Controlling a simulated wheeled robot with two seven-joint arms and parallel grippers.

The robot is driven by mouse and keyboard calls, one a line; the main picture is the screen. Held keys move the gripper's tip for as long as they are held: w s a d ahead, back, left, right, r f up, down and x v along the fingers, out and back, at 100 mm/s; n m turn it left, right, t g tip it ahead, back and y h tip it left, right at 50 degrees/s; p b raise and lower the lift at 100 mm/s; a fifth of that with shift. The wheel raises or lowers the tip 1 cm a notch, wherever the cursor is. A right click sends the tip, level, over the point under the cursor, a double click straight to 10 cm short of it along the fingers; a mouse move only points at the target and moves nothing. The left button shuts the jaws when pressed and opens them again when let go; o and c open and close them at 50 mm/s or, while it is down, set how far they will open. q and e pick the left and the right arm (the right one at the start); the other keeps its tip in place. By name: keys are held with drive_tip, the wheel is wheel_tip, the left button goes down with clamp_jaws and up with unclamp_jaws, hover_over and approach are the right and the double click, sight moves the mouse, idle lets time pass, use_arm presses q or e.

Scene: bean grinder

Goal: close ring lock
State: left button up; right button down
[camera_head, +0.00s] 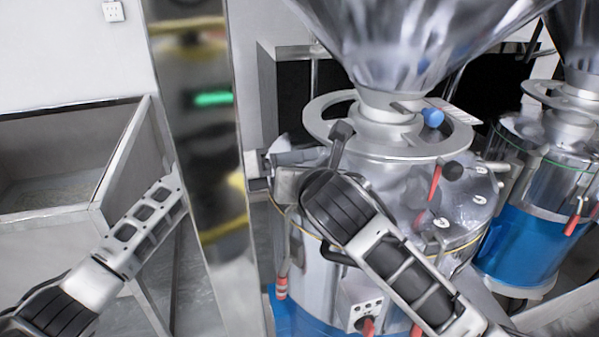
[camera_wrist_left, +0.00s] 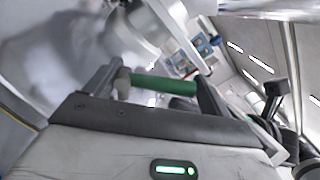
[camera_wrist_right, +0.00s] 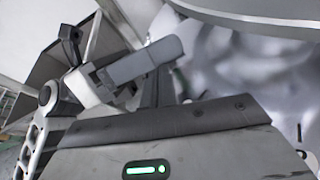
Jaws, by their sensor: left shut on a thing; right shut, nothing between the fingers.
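My left gripper (camera_head: 303,156) is at the left side of the steel grinder's lid (camera_head: 385,170), just under the hopper ring (camera_head: 318,118). In the left wrist view a green grip (camera_wrist_left: 168,87) lies between its fingers, and the gripper is shut on it. I cannot make out this grip in the head view. My right gripper (camera_head: 342,132) is shut and empty, close beside the left one, in front of the ring. In the right wrist view its closed fingers (camera_wrist_right: 158,88) stand near the shiny lid. Part of the lock is hidden behind my right wrist.
A large funnel hopper (camera_head: 410,40) rises above the ring. A blue knob (camera_head: 433,117) and a red lever (camera_head: 435,184) sit on the machine's right. A second grinder (camera_head: 535,205) stands at the right. A steel pillar (camera_head: 195,60) and a metal basin (camera_head: 75,213) are at the left.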

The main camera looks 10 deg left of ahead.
use_arm(q)
drive_tip(key=shift+w+a, duration=0.1)
use_arm(e)
drive_tip(key=shift+w+a+f, duration=0.15)
drive_tip(key=shift+w, duration=0.2)
